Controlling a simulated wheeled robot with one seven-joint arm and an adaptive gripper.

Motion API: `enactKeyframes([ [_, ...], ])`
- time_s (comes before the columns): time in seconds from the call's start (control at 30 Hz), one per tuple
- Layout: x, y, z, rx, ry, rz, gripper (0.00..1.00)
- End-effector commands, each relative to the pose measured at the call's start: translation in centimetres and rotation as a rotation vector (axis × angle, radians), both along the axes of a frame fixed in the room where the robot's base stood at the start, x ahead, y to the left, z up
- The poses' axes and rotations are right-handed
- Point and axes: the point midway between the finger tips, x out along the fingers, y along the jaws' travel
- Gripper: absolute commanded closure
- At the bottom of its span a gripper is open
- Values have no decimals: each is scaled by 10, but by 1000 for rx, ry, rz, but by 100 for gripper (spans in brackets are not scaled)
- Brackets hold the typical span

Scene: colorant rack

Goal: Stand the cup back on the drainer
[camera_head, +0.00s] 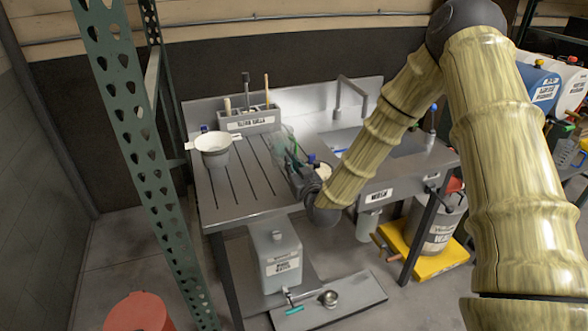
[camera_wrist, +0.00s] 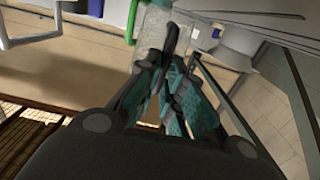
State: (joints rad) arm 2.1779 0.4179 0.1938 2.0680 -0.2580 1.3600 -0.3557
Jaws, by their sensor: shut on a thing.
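The drainer (camera_head: 235,190) is the slotted left half of the steel bench. A pale, see-through cup (camera_head: 283,136) shows at my gripper (camera_head: 293,168), above the drainer's right side near the sink. My gripper is shut on the cup; the arm reaches in from the right. In the wrist view, my gripper's teal-padded fingers (camera_wrist: 172,92) close together in the middle, with a pale grey speckled surface behind their tips. My fingers hide part of the cup, and its exact tilt and any gap to the drainer are hard to tell.
A white-rimmed strainer pot (camera_head: 212,144) stands at the drainer's left edge. A labelled rack with brushes (camera_head: 249,119) stands at the back. The sink and tap (camera_head: 350,95) are to the right. A green upright post (camera_head: 135,130) rises at the left. The drainer's middle is clear.

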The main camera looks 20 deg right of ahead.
Motion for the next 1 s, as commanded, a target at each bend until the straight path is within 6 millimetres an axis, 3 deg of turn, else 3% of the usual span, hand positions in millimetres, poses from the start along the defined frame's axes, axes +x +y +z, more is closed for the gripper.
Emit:
enactKeyframes([
  [0.2,0,0,-16,0,0,-1,100],
  [0.67,0,0,-22,0,-1,-1,100],
  [0.7,0,0,-21,0,-1,-1,87],
  [0.8,0,-1,-21,0,-1,-1,69],
  [1.0,0,0,-21,0,0,-1,69],
])
